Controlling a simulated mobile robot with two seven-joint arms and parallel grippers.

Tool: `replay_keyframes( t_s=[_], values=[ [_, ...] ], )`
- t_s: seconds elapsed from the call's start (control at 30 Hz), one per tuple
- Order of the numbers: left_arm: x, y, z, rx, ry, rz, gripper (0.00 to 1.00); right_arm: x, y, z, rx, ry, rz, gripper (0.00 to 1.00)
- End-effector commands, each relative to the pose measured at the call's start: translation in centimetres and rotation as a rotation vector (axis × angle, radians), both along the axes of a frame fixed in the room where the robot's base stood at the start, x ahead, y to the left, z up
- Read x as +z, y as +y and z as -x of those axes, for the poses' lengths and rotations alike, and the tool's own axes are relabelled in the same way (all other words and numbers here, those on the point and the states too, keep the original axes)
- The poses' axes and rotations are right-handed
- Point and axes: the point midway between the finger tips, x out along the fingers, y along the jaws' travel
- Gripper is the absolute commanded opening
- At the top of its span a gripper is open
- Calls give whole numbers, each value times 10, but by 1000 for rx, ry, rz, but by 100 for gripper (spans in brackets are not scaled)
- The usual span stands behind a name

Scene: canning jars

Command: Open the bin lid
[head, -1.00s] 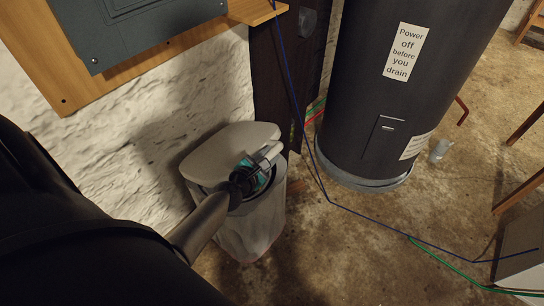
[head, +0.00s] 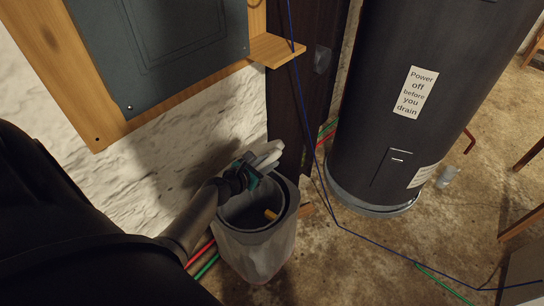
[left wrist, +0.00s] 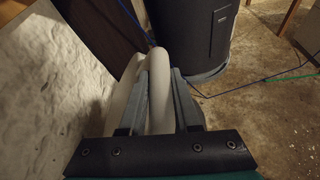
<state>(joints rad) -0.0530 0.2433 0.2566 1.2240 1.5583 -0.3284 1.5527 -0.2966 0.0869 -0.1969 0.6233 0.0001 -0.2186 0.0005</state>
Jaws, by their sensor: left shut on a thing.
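The bin (head: 262,240) stands on the floor by the white wall, with a pale liner over its rim. Its mouth is uncovered, and a small orange-yellow thing shows inside. The light grey lid (head: 266,157) is tilted up steeply at the back of the bin. My left gripper (head: 256,168) is shut on the lid's edge above the rim. In the left wrist view, my left gripper (left wrist: 160,88) has the pale lid (left wrist: 157,70) between its two grey fingers. My right gripper is not in view.
A dark tank (head: 400,100) with a warning label stands right of the bin. A dark post (head: 295,85) is behind the bin. A wooden ledge and grey panel (head: 160,45) are above. Blue and green cables cross the floor at the right.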

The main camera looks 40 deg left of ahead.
Motion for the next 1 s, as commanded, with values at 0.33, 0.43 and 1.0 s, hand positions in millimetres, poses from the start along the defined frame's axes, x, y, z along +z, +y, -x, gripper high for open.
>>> replay_keyframes(
  t_s=[0.33,0.43,1.0],
  values=[
    [49,77,-5,11,19,223,0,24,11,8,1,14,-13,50],
    [58,99,-7,10,25,297,0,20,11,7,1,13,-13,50],
    [79,162,-11,5,32,370,0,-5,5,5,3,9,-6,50]
  ],
)
